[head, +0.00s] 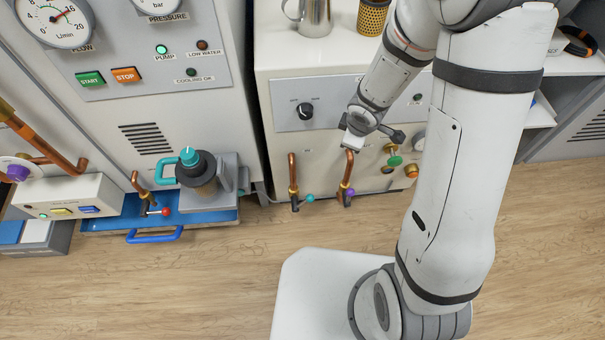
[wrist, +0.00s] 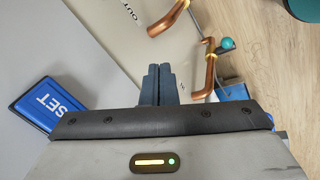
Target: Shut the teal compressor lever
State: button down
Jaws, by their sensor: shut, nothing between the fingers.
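A lever with a teal ball (head: 310,198) is at the foot of the left copper pipe (head: 293,172) on the front of the white cabinet. In the head view the ball sits just right of the pipe, so the lever points out sideways across it. The teal ball (wrist: 228,43) also shows in the wrist view, up and right of my fingers, beside a copper pipe (wrist: 210,72). My gripper (wrist: 158,68) is shut and empty, apart from the lever. In the head view my wrist hangs above the right copper pipe, and the fingers are hard to make out.
A purple-ball lever (head: 350,192) is on the right copper pipe (head: 347,170), close by. A green knob (head: 395,160) is further right. A red-ball lever (head: 165,211) and a teal-handled pump (head: 188,158) stand left. A blue SET button (wrist: 50,102) is left of my fingers.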

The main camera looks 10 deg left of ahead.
jog(key=s+a+f+n+g+y, duration=0.4)
jog(key=s+a+f+n, duration=0.3)
jog(key=a+f, duration=0.4)
notch_tip(320, 180, down, 3)
jog(key=shift+s+a+r+n, duration=0.2)
jog(key=shift+s+n, duration=0.2)
jog(key=shift+s, duration=0.45)
jog(key=shift+w+a+f+b, duration=0.1)
jog(key=shift+w+f+b, duration=0.1)
jog(key=shift+f+b, duration=1.45)
jog(key=shift+w+a+f+b, duration=0.2)
jog(key=shift+f+b, duration=0.95)
jog(key=shift+f, duration=1.05)
jog(key=shift+w+a+f+b, duration=0.1)
jog(key=shift+w+f+b, duration=0.1)
jog(key=shift+f+b, duration=1.45)
jog(key=shift+f, duration=0.25)
